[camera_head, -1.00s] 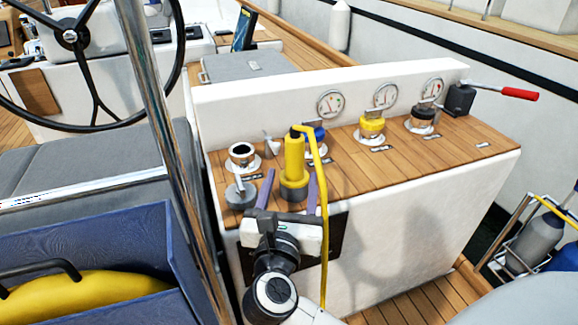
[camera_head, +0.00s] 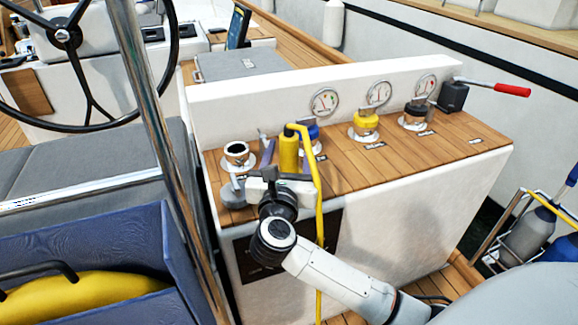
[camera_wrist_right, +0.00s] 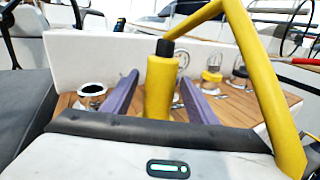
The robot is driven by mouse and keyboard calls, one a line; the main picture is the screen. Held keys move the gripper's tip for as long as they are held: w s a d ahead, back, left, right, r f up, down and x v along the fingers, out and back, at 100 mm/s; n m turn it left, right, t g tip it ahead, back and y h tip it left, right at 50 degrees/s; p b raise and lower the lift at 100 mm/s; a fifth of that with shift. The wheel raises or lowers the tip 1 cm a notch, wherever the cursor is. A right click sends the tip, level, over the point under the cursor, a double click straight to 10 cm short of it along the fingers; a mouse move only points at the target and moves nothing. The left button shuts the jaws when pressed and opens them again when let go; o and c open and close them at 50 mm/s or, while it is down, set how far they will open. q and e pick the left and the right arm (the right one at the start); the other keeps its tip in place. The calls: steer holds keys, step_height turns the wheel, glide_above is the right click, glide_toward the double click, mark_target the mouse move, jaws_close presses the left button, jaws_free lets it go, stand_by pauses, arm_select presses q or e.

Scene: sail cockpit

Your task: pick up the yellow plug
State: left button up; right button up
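The yellow plug (camera_head: 289,152) stands upright at the front left of the wooden panel top, with a thick yellow cable bending from its top down the front. It also shows upright in the right wrist view (camera_wrist_right: 159,88). My right gripper (camera_head: 288,158) is open, its purple fingers on either side of the plug. In the right wrist view small gaps show between the plug and both fingers (camera_wrist_right: 158,95). The gripper's palm hides the plug's lower end in the head view. My left gripper is not in view.
An open-topped silver socket (camera_head: 236,153) stands left of the plug. A blue-capped fitting (camera_head: 309,131) is close behind it. A yellow fitting (camera_head: 366,121), a black one (camera_head: 414,115) and a red-handled lever (camera_head: 511,90) stand farther right. A steel pole (camera_head: 150,110) rises at left.

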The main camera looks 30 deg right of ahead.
mark_target(289, 126)
steer(key=c, duration=1.2)
step_height(289, 126, up, 11)
steer(key=p, duration=0.3)
steer(key=shift+r, duration=0.1)
steer(key=shift+c, duration=0.2)
step_height(289, 126, up, 2)
steer(key=shift+r+p, duration=0.1)
steer(key=shift+p, duration=0.85)
